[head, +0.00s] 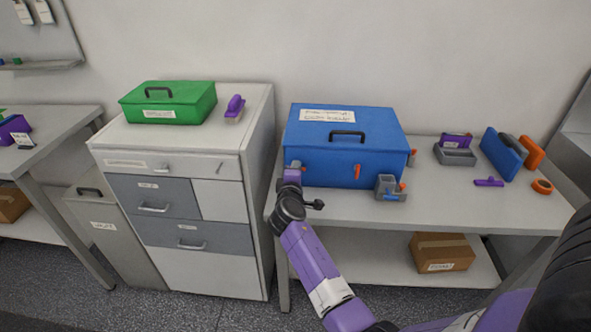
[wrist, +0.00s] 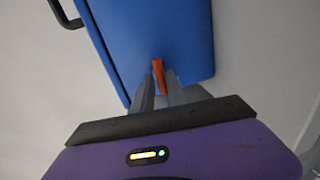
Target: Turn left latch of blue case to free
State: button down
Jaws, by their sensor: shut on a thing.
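The blue case (head: 345,140) stands shut on the right-hand table, with a dark handle and a white label on its lid. An orange right latch (head: 357,170) shows upright on its front. My gripper (head: 292,168) is at the left part of the case front and hides the left latch in the head view. In the wrist view, my gripper (wrist: 160,92) has its two grey fingers closed around the orange left latch (wrist: 159,75). The latch's top end sticks out between the fingers against the blue case (wrist: 165,35).
The table (head: 440,210) also holds purple, blue and orange items at right. A drawer cabinet (head: 190,190) with a green case (head: 170,103) stands left.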

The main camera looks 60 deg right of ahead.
jog(key=shift+w+a+f+n, duration=0.15)
jog(key=shift+a+f+n, duration=0.15)
jog(key=shift+f, duration=0.1)
jog(key=c, duration=1.5)
grip_release()
jog(key=shift+d+r, duration=0.15)
jog(key=shift+v, duration=3.95)
